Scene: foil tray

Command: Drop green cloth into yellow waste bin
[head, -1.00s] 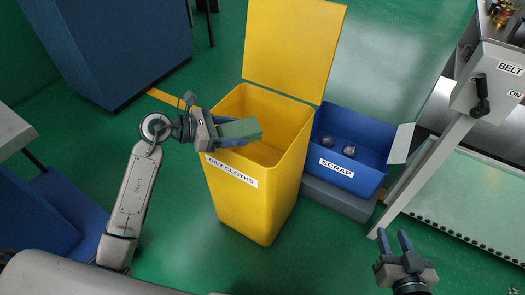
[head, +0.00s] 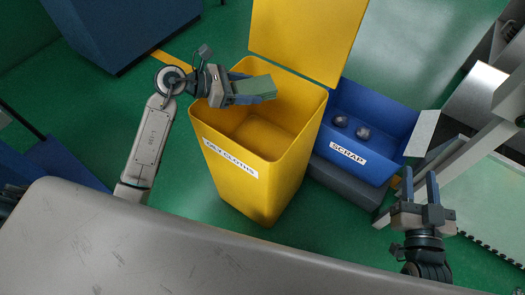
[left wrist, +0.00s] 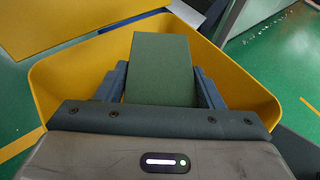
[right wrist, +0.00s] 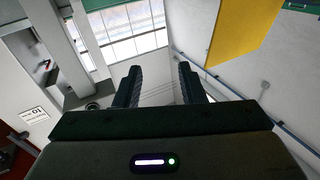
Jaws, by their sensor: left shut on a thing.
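The green cloth (head: 254,90) is a folded block held in my left gripper (head: 233,88), over the open mouth of the yellow waste bin (head: 259,190). The bin is labelled OILY CLOTHS and its lid (head: 310,38) stands raised at the back. In the left wrist view the cloth (left wrist: 160,70) sits between the two fingers, with the bin's yellow rim (left wrist: 60,85) around it. The bin's bottom is partly hidden in the head view. My right gripper (head: 420,188) is open and empty at the lower right; its spread fingers (right wrist: 157,85) also show in the right wrist view.
A blue SCRAP box (head: 375,125) with two dark round pieces stands right of the bin. A large blue cabinet (head: 120,30) is at the back left. A grey surface (head: 150,240) fills the front. Green floor (head: 215,30) is clear behind the bin.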

